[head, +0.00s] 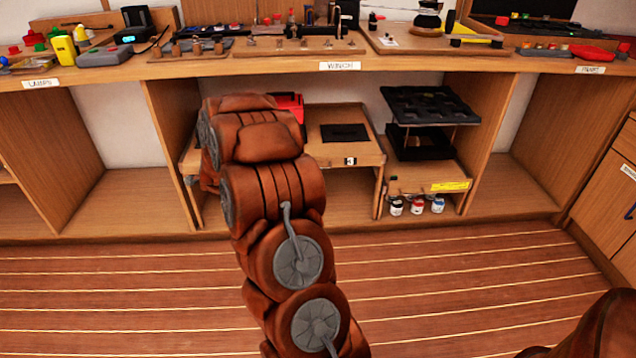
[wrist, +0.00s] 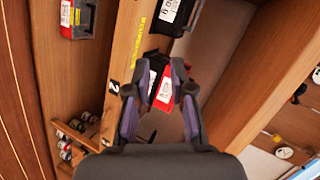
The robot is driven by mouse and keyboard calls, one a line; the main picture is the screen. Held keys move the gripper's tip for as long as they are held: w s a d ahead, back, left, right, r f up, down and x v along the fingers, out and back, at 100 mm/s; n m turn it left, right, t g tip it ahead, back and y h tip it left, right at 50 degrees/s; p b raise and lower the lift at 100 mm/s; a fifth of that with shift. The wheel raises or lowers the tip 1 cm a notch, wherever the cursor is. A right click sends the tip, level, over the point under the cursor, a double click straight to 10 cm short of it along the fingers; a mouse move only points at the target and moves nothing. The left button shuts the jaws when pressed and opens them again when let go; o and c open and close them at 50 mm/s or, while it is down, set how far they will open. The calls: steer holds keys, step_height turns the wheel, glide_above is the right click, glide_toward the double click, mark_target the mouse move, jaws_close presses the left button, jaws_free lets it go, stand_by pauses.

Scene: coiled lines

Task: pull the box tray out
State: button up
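In the head view a wooden tray (head: 370,155) with a "3" label sits in the open cabinet under the bench. It carries a flat black piece (head: 344,132) and a red box (head: 290,104), partly hidden behind my arm. My gripper is hidden by my brown arm in that view. In the wrist view my gripper (wrist: 161,72) is open, with its fingers apart. A red box (wrist: 163,88) with a white label shows between the fingertips; I cannot tell whether they touch it. A wooden board edge (wrist: 127,45) with yellow lettering runs just left of the fingers.
Right of the tray stand a black rack (head: 430,105) and a lower shelf (head: 425,182) with small paint pots (head: 418,206). The bench top (head: 225,68) overhangs the cabinet. The wrist view shows a wooden upright (wrist: 255,90) close on the right. The striped floor in front is clear.

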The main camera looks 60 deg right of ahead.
steer(key=s+d+f+m+g+h+b, duration=0.2)
steer(key=s+d+f+m+h+b, duration=0.3)
steer(key=d, duration=0.3)
steer(key=s+d+f+m+g+h+b, duration=0.1)
steer(key=s+d+f+m+h+b, duration=0.15)
steer(key=s+d+f, duration=0.4)
steer(key=s+d+f+m+g+h+b, duration=0.2)
steer(key=s+d+f+m+h+b, duration=0.2)
steer(key=d+f, duration=0.45)
steer(key=shift+n+y, duration=0.25)
steer(key=shift+s+r+b+x, duration=0.1)
steer(key=shift+r+b+x, duration=0.25)
steer(key=shift+x, duration=1.15)
steer(key=shift+s+r+b+x, duration=0.15)
steer(key=shift+b+x, duration=0.35)
steer(key=shift+x, duration=1)
steer(key=shift+s+r+b+x, duration=0.1)
steer(key=shift+r+b+x, duration=0.25)
steer(key=shift+x, duration=1.15)
steer(key=shift+f, duration=0.1)
steer(key=shift+c, duration=0.4)
jaws_close()
